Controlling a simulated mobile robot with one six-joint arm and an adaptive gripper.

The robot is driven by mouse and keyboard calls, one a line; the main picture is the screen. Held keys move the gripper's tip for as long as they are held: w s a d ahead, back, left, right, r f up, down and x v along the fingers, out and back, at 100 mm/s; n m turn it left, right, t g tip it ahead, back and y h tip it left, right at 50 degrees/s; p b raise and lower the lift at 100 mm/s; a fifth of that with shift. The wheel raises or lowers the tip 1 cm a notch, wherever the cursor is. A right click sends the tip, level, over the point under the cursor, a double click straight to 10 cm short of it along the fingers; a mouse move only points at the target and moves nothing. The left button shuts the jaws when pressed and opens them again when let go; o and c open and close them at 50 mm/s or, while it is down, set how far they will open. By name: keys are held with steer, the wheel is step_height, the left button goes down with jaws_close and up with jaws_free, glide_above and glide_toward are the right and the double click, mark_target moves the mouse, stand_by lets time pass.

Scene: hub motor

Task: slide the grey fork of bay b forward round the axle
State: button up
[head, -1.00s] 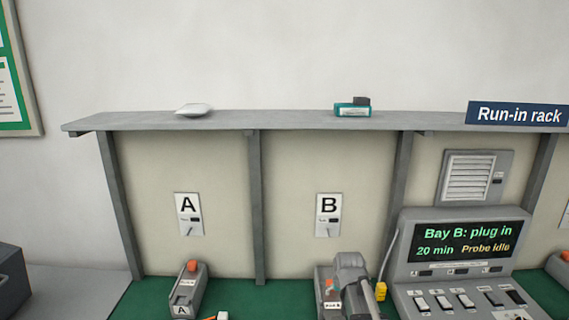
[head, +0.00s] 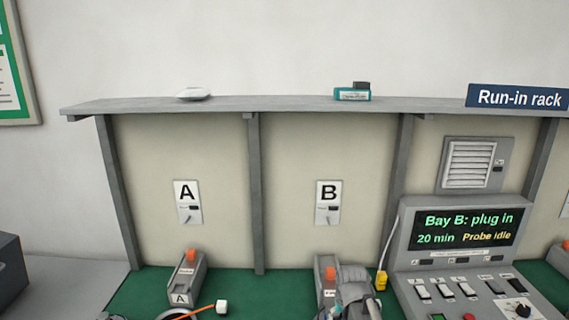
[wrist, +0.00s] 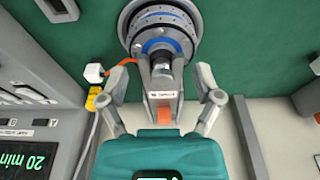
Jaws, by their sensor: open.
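In the wrist view, the grey fork of bay B (wrist: 162,88) is a block with an orange knob (wrist: 164,114) and a small label. Its front end lies close to the axle (wrist: 159,57) of the hub motor (wrist: 160,22), a round dark and silver body with blue rings. I cannot tell whether the fork is round the axle. My gripper (wrist: 165,75) is open, with one finger on each side of the fork and visible gaps. In the head view, my arm covers part of the bay B fork (head: 322,271); its knob (head: 331,273) shows.
Bay A's fork (head: 185,285) stands to the left, near an orange cable with a white plug (head: 221,307). The control panel (head: 462,236) reads "Bay B: plug in" and stands right of bay B. A yellow connector (head: 381,281) hangs beside it. The shelf (head: 250,105) runs above.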

steer(key=s+f+g+b, duration=0.2)
steer(key=s+f+b, duration=0.2)
steer(key=s, duration=0.5)
steer(key=shift+s+f, duration=0.25)
steer(key=shift+f, duration=0.55)
